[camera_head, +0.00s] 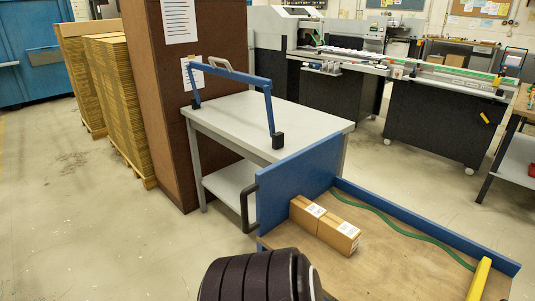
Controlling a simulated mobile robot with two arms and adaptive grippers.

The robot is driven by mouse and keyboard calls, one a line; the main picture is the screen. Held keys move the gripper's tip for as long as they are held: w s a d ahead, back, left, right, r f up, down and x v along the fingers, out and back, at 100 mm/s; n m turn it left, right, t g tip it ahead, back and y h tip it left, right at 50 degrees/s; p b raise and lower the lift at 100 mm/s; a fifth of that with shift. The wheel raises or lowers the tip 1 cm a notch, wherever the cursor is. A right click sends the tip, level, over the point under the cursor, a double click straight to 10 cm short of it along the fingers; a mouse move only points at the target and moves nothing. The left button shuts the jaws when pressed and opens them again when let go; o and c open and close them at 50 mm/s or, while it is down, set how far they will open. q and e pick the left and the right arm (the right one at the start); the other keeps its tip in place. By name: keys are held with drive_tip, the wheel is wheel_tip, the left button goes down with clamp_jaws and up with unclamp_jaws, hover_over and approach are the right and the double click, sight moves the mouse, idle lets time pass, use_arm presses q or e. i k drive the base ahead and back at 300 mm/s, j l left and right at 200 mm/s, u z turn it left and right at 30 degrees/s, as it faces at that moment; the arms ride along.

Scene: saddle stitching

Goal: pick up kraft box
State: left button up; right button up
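Two brown kraft boxes lie end to end, close together, on the wooden bed of a blue-sided cart in the head view. The left kraft box (302,217) is near the blue end panel, and the right kraft box (334,236) is just beside it. Both have white labels on top. A dark ribbed part of my own arm shows at the bottom centre, in front of the cart's near edge. No gripper fingers show in this view, so neither gripper can be placed relative to the boxes.
The cart's blue end panel (296,172) and low blue far side (430,222) border the bed (395,270). A green strap (400,231) and a yellow bar (479,280) are on the right. A grey table (240,118) with a blue frame stands behind. Open floor lies left.

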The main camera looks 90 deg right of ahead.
sight(303, 212)
drive_tip(key=z, duration=3.1)
drive_tip(key=i+j, duration=0.25)
drive_tip(key=j, duration=0.15)
drive_tip(key=i+j+z, duration=0.1)
drive_tip(key=i+j, duration=0.2)
drive_tip(key=j, duration=0.1)
